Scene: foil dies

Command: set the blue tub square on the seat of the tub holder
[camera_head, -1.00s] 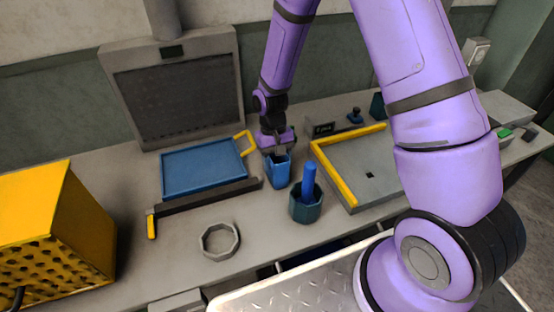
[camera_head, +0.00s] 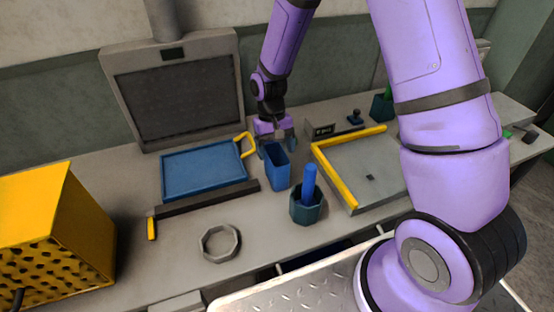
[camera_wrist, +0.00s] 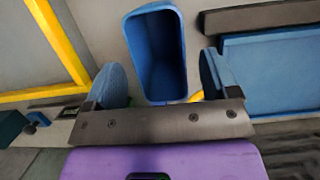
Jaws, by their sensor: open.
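The blue tub (camera_head: 277,172) is a deep, open-topped box standing upright on the bench, between the blue tray and the yellow-edged grey board. In the wrist view the tub (camera_wrist: 158,60) shows its open, empty inside, ahead of the fingers. My gripper (camera_head: 279,143) is just behind the tub, open and empty. Its two blue-padded fingers (camera_wrist: 163,82) are spread wide, one at each side of the tub's near end, with visible gaps. I cannot tell which fixture is the tub holder, and no seat shows clearly under the tub.
The blue tray (camera_head: 205,170) with a dark bar (camera_head: 205,198) lies left of the tub. A dark teal cup (camera_head: 307,208) holding a blue rod stands close at front right. A grey octagonal ring (camera_head: 219,243) lies in front. The yellow-edged board (camera_head: 343,182) is right.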

